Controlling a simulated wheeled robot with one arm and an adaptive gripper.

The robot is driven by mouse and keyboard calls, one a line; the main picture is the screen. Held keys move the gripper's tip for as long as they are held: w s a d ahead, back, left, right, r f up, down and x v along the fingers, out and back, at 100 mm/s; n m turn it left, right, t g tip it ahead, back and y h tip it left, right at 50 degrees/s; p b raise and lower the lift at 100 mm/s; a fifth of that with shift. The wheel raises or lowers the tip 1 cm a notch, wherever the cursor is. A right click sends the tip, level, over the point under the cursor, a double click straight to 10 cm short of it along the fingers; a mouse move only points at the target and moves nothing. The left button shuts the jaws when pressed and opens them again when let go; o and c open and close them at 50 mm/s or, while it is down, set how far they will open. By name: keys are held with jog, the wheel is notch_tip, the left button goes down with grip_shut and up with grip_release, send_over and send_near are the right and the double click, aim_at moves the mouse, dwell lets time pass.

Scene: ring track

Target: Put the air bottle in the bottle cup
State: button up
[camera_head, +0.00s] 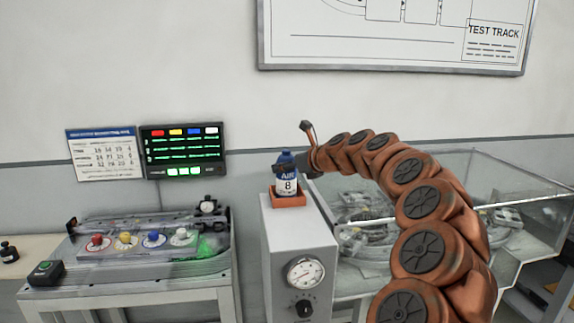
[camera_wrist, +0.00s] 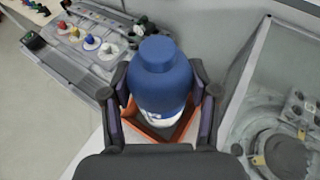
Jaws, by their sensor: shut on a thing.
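The air bottle (camera_head: 287,178) is blue on top with a white label reading "AIR" and "8". It stands upright at the orange bottle cup (camera_head: 287,200) on top of a grey cabinet with a dial. In the wrist view the blue bottle (camera_wrist: 157,75) sits between the fingers of my gripper (camera_wrist: 160,100), and the orange rim of the cup (camera_wrist: 184,128) shows around and below it. My gripper (camera_head: 293,170) is shut on the bottle from the right. Whether the bottle's base touches the cup's floor is hidden.
The grey cabinet (camera_head: 300,245) carries a gauge and a knob. At left is a bench with a panel of coloured knobs (camera_head: 140,242). A glass case (camera_head: 450,200) stands close on the right. A lit screen (camera_head: 183,151) hangs on the wall.

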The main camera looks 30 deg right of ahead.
jog(key=shift+f, duration=0.1)
jog(key=o, duration=1.5)
jog(key=shift+o, duration=0.2)
jog(key=b+v, duration=0.2)
jog(key=v, duration=1)
